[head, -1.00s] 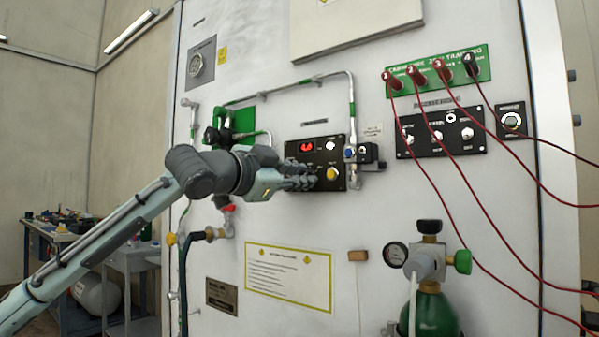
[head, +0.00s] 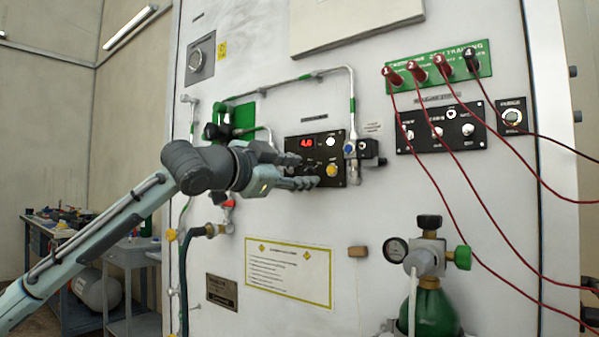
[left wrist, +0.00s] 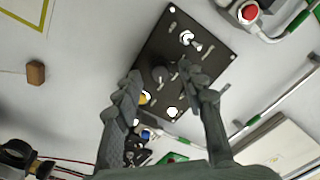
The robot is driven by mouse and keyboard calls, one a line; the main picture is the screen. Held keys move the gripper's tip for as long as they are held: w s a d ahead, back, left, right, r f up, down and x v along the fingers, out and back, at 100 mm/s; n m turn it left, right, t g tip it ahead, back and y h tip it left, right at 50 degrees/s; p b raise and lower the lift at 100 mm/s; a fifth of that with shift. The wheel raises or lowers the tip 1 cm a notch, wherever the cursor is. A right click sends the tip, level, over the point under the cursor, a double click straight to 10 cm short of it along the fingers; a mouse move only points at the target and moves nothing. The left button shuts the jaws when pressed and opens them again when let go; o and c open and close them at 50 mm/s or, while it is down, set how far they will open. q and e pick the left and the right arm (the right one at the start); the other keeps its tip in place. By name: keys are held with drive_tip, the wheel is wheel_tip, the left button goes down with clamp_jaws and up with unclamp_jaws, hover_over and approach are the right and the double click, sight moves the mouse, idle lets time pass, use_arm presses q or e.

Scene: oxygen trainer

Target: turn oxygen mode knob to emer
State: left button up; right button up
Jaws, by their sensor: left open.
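In the left wrist view, the panel (left wrist: 205,62) lies ahead and a dark round knob (left wrist: 160,75) shows between the open fingertips of the gripper (left wrist: 163,76), with no clear contact. The yellow knob (left wrist: 143,98) is partly behind one finger. The labels are too small to read. My right gripper is not in view.
A green oxygen cylinder (head: 432,312) with a gauge stands below right. A placard (head: 288,275) is below.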

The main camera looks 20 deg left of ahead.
use_arm(q)
drive_tip(key=v, duration=1.1)
drive_tip(key=shift+s, duration=0.25)
drive_tip(key=shift+a, duration=0.1)
